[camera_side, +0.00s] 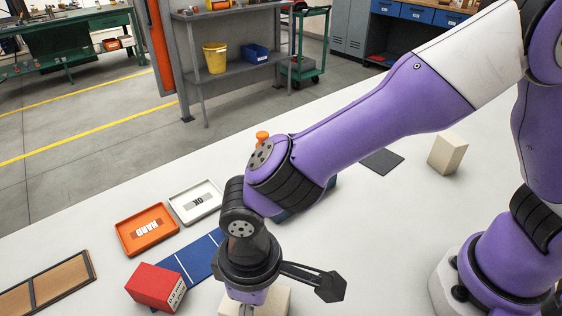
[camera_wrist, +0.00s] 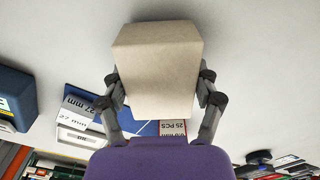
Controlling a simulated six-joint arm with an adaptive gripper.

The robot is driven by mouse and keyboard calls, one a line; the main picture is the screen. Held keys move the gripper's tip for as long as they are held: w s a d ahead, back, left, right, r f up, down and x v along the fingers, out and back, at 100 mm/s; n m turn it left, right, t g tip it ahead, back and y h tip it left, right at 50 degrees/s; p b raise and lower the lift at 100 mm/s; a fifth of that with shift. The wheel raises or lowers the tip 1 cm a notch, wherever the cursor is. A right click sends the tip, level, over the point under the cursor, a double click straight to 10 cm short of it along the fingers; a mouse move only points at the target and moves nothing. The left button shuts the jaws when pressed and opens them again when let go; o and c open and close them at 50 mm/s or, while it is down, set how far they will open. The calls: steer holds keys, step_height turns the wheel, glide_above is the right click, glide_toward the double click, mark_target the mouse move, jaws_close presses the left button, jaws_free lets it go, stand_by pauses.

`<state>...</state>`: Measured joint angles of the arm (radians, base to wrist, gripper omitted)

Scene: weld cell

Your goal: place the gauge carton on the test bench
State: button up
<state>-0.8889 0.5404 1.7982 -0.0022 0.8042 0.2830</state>
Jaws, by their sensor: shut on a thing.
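My gripper (camera_wrist: 158,82) is shut on a plain beige carton (camera_wrist: 157,62), one finger on each side of it. In the side view my gripper (camera_side: 248,308) is at the bottom edge, pointing down, and the beige carton (camera_side: 281,299) shows only partly beneath it. No marking shows on the carton's visible faces, so I cannot tell whether it is the gauge carton. Whether it touches the table is hidden. A second beige block (camera_side: 447,153) stands at the right, apart from my gripper. I cannot tell which surface is the test bench.
A red labelled box (camera_side: 155,286) lies left of my gripper, beside a blue strip with white lines (camera_side: 203,258). An orange tray (camera_side: 123,242) and a white tray marked OK (camera_side: 180,209) lie behind. A brown framed board (camera_side: 62,283) is at far left. A dark plate (camera_side: 382,162) lies right.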

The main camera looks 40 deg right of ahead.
steer(key=shift+f, duration=0.25)
steer(key=shift+f, duration=0.15)
steer(key=o, duration=1.3)
steer(key=shift+o, duration=0.2)
steer(key=r, duration=1)
steer(key=shift+s+d, duration=0.1)
steer(key=shift+s, duration=0.1)
steer(key=w+d+r+m+t+y, duration=0.1)
steer(key=w+d+r+m, duration=0.15)
steer(key=d, duration=0.45)
steer(key=w+d+r+m+t, duration=0.1)
steer(key=d+r, duration=0.3)
steer(key=d, duration=0.2)
steer(key=s+d+m+t+h, duration=0.1)
steer(key=s+d+m+t, duration=0.2)
steer(key=d, duration=1)
steer(key=shift+s+t, duration=0.3)
steer(key=shift+s, duration=0.2)
